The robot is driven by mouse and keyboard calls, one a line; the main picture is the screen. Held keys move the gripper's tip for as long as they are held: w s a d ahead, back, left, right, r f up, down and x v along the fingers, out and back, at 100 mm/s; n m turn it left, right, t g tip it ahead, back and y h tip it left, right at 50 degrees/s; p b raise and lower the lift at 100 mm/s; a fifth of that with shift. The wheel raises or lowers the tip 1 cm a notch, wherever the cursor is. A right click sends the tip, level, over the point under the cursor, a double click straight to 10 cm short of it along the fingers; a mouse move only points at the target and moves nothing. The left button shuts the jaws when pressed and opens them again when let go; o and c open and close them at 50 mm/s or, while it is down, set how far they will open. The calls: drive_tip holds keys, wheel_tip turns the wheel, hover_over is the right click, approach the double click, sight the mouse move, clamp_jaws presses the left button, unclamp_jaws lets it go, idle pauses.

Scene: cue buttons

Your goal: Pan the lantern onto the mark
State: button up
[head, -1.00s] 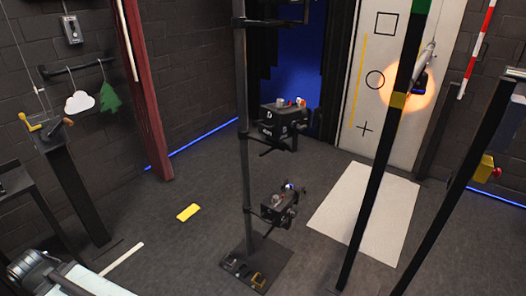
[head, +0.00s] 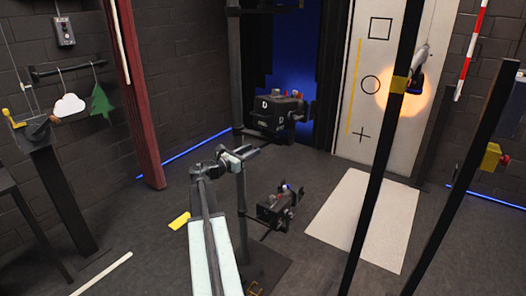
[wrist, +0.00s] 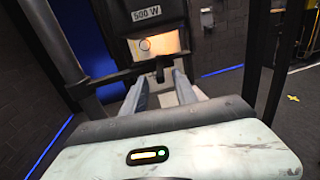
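The upper black lantern (head: 277,112), marked D, hangs on an upright stand, and a smaller lantern (head: 277,207) is below it. A round warm light pool (head: 388,108) lies on a pale panel (head: 347,140). The panel bears a square (head: 380,28), a circle (head: 370,84) and a cross (head: 361,135); the pool lies mostly right of the circle. My gripper (head: 238,155) is in front of the stand, below and left of the upper lantern. In the wrist view, a black housing labelled 500 W (wrist: 147,14) is ahead. My fingers (wrist: 160,85) are apart, with a dark bar end between or beyond them; contact is unclear.
A dark post (head: 377,160) with a yellow band stands in front of the panel. A white rectangle (head: 365,215) lies on the floor. A crank stand (head: 40,130) and hanging cloud (head: 68,106) and tree shapes are at left. Open floor lies between.

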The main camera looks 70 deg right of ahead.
sight(263, 144)
drive_tip(key=x, duration=0.7)
drive_tip(key=shift+s+d, duration=0.1)
drive_tip(key=shift+d, duration=0.25)
clamp_jaws()
idle(1.1)
